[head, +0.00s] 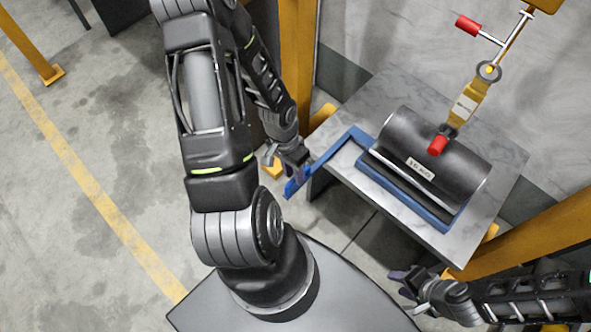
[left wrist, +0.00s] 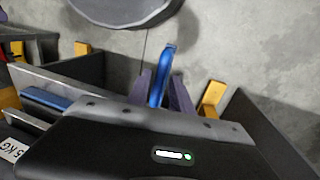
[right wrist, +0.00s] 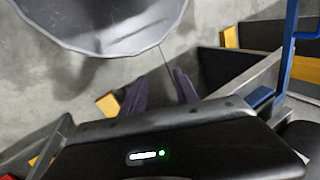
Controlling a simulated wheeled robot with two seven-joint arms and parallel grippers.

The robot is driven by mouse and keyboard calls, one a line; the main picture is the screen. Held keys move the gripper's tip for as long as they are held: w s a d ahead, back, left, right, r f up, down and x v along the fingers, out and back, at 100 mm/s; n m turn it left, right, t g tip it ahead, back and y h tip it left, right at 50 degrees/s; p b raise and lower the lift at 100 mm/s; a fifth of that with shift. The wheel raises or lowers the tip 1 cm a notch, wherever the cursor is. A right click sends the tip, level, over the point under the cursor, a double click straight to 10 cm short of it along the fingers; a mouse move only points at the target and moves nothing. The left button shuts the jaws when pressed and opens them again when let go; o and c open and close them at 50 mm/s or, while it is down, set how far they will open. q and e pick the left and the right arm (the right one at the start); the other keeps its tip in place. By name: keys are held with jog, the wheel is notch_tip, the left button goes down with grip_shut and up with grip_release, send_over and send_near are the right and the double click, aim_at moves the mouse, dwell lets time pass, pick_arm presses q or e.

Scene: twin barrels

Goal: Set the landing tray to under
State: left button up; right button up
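My left gripper (head: 296,172) is at the end grip. In the left wrist view the blue grip (left wrist: 162,70) stands between its fingers, which look closed on it. My right gripper (head: 404,283) is open and empty off the table's near right side; its spread fingers (right wrist: 160,88) show in the right wrist view.
A yellow hook (head: 468,100) on a hoist with red-ended levers (head: 468,25) reaches down to the barrel. Yellow posts (head: 297,60) stand left of the table (head: 500,160) and at the lower right. The floor left of the table is open, with a yellow line.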

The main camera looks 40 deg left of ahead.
pick_arm(q)
jog(key=shift+o, duration=0.8)
jog(key=shift+w, duration=0.1)
jog(key=shift+r, duration=0.15)
notch_tip(320, 180, up, 7)
jog(key=a+p, duration=0.1)
jog(key=shift+a+r, duration=0.2)
jog(key=shift+a, duration=0.05)
